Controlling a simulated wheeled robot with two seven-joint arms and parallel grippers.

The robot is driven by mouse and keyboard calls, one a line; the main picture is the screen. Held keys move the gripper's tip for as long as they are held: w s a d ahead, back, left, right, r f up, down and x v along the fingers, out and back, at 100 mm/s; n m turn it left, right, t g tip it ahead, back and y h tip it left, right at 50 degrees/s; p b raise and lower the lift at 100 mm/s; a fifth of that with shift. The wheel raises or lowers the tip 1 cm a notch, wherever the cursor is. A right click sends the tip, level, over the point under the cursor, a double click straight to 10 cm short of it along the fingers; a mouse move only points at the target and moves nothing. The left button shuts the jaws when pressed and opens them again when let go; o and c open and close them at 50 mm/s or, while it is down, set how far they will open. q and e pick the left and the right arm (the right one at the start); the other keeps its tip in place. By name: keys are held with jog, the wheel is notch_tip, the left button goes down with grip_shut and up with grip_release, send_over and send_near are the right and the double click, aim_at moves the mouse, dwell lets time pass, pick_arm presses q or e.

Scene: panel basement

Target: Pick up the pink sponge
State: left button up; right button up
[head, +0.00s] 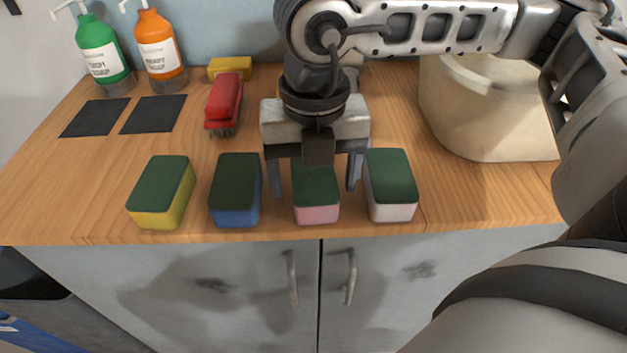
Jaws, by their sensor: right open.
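The pink sponge (317,214) has a dark green top and stands near the front edge of the wooden counter. It is third from the left in a row of sponges. My right gripper (314,188) is over it, pointing down, with its two fingers apart on the left and right of the sponge. The fingers look clear of the sponge's sides, and I cannot tell how low the tips are. The gripper body hides the back part of the sponge's top. My left gripper is out of view.
A blue sponge (235,190) and a white sponge (390,186) flank the pink one closely. A yellow sponge (161,193) stands further left. A red brush (224,103), green bottle (101,50), orange bottle (158,45) and cream bin (485,113) stand behind.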

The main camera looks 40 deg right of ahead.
jog(key=shift+f, duration=0.25)
jog(key=c, duration=1)
jog(key=shift+c, duration=0.2)
jog(key=shift+r, duration=0.5)
notch_tip(320, 180, up, 2)
jog(key=shift+r, duration=0.2)
jog(key=s+d+r, duration=0.6)
jog(key=s+r, duration=0.3)
jog(key=s, duration=0.3)
jog(key=shift+s+r, duration=0.3)
jog(key=shift+r, duration=0.05)
jog(key=shift+o, duration=0.8)
jog(key=shift+d, duration=0.1)
jog(key=shift+c, duration=0.5)
